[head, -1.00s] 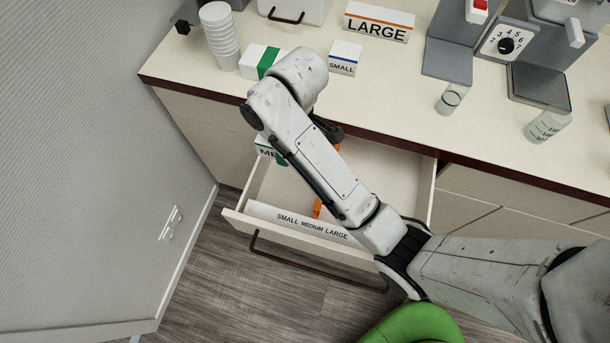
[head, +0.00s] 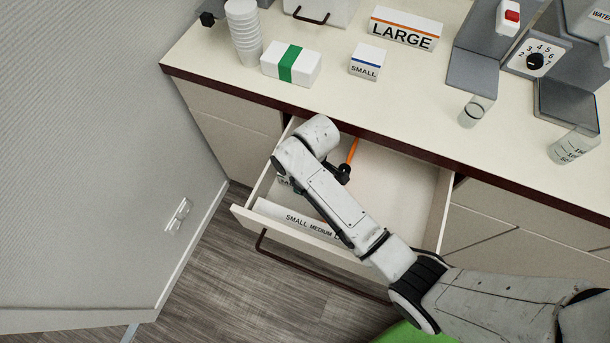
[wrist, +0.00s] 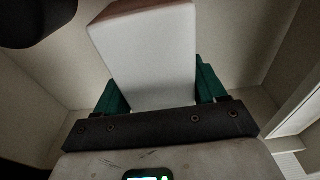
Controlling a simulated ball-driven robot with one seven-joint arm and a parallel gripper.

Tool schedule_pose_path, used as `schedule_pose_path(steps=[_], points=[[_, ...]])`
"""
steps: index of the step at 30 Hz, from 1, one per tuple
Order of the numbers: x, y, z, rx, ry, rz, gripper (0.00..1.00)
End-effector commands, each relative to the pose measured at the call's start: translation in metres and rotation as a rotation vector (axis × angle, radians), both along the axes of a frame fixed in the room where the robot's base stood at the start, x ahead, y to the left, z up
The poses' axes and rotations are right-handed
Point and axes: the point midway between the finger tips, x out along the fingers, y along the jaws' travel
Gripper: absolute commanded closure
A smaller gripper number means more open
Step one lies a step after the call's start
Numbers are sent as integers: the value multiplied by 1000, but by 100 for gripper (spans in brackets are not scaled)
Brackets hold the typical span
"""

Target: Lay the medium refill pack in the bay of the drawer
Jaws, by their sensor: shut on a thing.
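My gripper (wrist: 160,80) is shut on a white pack (wrist: 150,55), with a dark green finger at each side of it in the wrist view. In the head view only a small lettered corner of the pack (head: 284,182) shows beside my arm, at the left of the open drawer (head: 446,208); earlier it read "ME". It appears low within the drawer walls; whether it touches the floor cannot be told. An orange divider (head: 352,150) stands inside. The middle bay is largely hidden.
On the counter (head: 400,95) stand a green-banded white box (head: 291,65), a SMALL box (head: 367,62), a LARGE box (head: 405,28), stacked cups (head: 243,30) and a clear beaker (head: 474,110). A wall (head: 90,150) is close on the left. The drawer's right part looks empty.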

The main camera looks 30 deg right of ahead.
Motion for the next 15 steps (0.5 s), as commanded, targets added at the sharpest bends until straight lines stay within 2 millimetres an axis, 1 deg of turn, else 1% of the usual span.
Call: schedule_pose_path(steps=[1, 3, 11, 14, 15], points=[[0, 0, -5, 0, 0, 0, 65], [0, 0, -8, 0, -1, 0, 65], [0, 0, -9, 0, -1, 0, 65], [0, 0, -12, 0, -1, 0, 65], [0, 0, -11, 0, -1, 0, 27]])
